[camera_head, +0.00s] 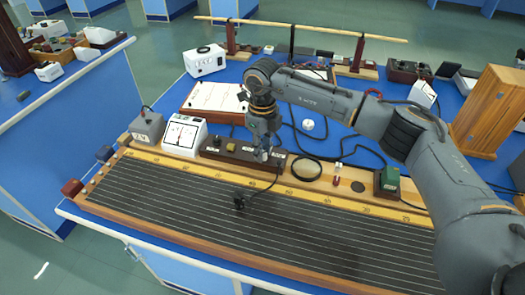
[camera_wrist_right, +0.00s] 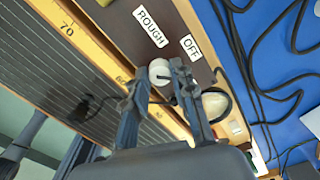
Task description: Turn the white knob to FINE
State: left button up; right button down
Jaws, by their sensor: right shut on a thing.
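My right gripper (camera_wrist_right: 160,78) is shut on the knob, with one finger on each side. In the head view the brown box (camera_head: 212,155) stands behind the long wire board, with my right gripper (camera_head: 263,153) reaching down onto it. My left gripper is in neither view.
The striped wire board (camera_head: 160,197) fills the bench front. A white meter (camera_head: 184,136) and a grey box (camera_head: 147,127) stand left of the brown box. Black cables lie behind.

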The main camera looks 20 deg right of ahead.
jog(key=shift+m, duration=1.5)
jog(key=c, duration=1.1)
grip_release()
jog(key=shift+r, duration=0.1)
notch_tip(320, 180, up, 12)
